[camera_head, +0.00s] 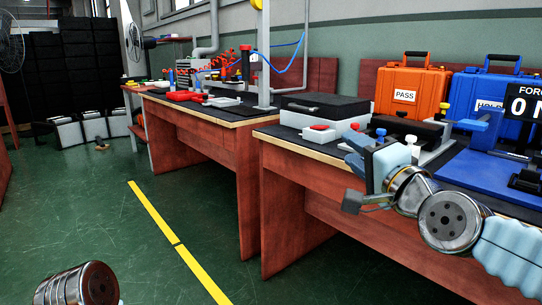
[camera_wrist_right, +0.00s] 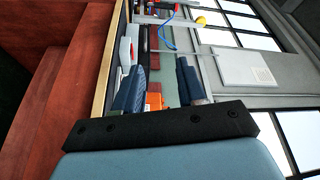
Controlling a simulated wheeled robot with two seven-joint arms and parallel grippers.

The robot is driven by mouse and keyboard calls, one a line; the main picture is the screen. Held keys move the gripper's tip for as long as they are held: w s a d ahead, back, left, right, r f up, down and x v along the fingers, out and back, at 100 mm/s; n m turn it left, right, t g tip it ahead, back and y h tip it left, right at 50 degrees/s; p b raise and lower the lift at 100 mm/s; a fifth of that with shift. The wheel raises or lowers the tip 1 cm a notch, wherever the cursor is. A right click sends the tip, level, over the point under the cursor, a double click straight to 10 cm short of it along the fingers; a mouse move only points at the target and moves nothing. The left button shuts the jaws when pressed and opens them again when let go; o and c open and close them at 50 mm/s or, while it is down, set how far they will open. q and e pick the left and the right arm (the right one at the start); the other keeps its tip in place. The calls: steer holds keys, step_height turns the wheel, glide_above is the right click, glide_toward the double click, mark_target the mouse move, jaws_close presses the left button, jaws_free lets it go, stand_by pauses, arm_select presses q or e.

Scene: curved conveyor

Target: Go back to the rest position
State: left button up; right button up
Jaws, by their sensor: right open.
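My right gripper (camera_head: 357,152) is at the right of the head view, in front of the near workbench's edge. Its two blue fingers point away from me, toward the bench. In the right wrist view my right gripper (camera_wrist_right: 158,82) shows its fingers spread apart with nothing held between them. Beyond them that view shows the bench top, seen sideways. My left gripper is out of view; only a metal joint of my left arm shows at the lower left of the head view.
The near workbench (camera_head: 283,185) holds an orange PASS case (camera_head: 428,92), a blue case (camera_head: 466,92), a black-topped box (camera_head: 325,106) and a force display (camera_head: 523,105). Another workbench (camera_head: 205,135) stands farther back. Green floor (camera_head: 100,215) with a yellow line (camera_head: 160,222) is clear at left.

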steer(key=w+a+f+n+g+h+p, duration=0.1)
steer(key=w+f+g+p, duration=0.15)
steer(key=f, duration=0.75)
steer(key=w+a+f+n+g+p, duration=0.1)
steer(key=w+f+n+g+p, duration=0.15)
steer(key=f, duration=0.75)
steer(key=w+a+f+n+g+h+p, duration=0.1)
steer(key=w+f+g+p, duration=0.15)
steer(key=f, duration=0.75)
steer(key=s+f+n+g+p, duration=0.1)
steer(key=s+f+g, duration=0.1)
steer(key=s+f, duration=0.3)
steer(key=s+f+n+g+p, duration=0.1)
steer(key=s+f+g, duration=0.15)
steer(key=f, duration=0.55)
arm_select(q)
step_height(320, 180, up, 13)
steer(key=p, duration=0.4)
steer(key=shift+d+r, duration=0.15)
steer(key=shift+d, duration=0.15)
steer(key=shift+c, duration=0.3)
arm_select(e)
steer(key=s+f+n+g, duration=0.1)
steer(key=s+f+g, duration=0.1)
steer(key=s+f, duration=0.4)
steer(key=s+f+n+g, duration=0.1)
steer(key=s+f+g, duration=0.2)
steer(key=s, duration=0.9)
step_height(320, 180, down, 3)
steer(key=shift+a, duration=0.15)
